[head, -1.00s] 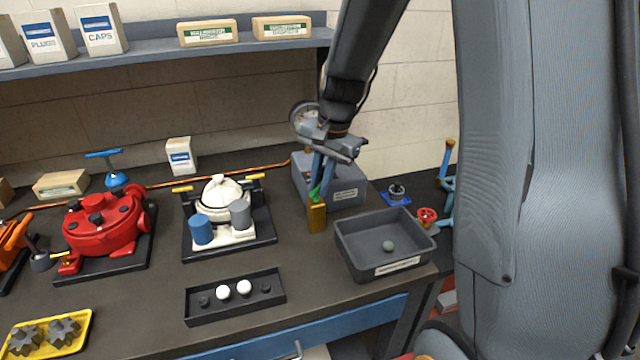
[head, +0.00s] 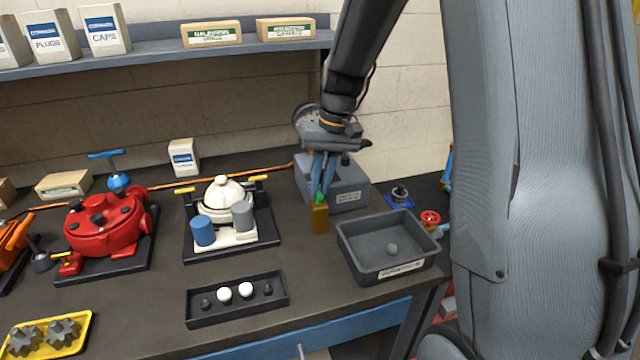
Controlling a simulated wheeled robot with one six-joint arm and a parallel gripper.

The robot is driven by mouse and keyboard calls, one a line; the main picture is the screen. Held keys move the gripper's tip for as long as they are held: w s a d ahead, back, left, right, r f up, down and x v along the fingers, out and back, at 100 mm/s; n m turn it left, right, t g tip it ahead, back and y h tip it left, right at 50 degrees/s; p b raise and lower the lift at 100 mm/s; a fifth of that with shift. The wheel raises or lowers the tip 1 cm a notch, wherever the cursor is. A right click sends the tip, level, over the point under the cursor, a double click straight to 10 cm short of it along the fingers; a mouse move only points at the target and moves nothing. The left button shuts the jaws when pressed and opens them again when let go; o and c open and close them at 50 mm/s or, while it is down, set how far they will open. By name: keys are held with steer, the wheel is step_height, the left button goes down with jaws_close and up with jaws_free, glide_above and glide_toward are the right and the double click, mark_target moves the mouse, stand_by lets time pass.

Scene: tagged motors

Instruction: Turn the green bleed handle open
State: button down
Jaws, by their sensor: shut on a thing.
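The green bleed handle (head: 319,197) shows as a small green piece on top of a brass block (head: 320,216), in front of a grey box (head: 348,182) with a label. My gripper (head: 321,188) points down from above and is shut on the green handle. Its blue-grey fingers hide most of the handle, so I cannot tell its exact angle. A round gauge (head: 303,113) is partly hidden behind my wrist.
A dark grey bin (head: 350,256) holding a ball stands just right of the brass block. A white pump (head: 222,195) with blue and grey cylinders is at left. A black tray (head: 205,316) with small balls lies in front. A red motor (head: 92,228) sits further left.

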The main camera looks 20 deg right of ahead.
steer(key=shift+n, duration=0.4)
steer(key=c, duration=1.8)
jaws_free()
step_height(320, 180, up, 8)
steer(key=d+b, duration=0.1)
steer(key=b, duration=0.1)
steer(key=shift+d+f, duration=0.2)
steer(key=shift+d, duration=0.05)
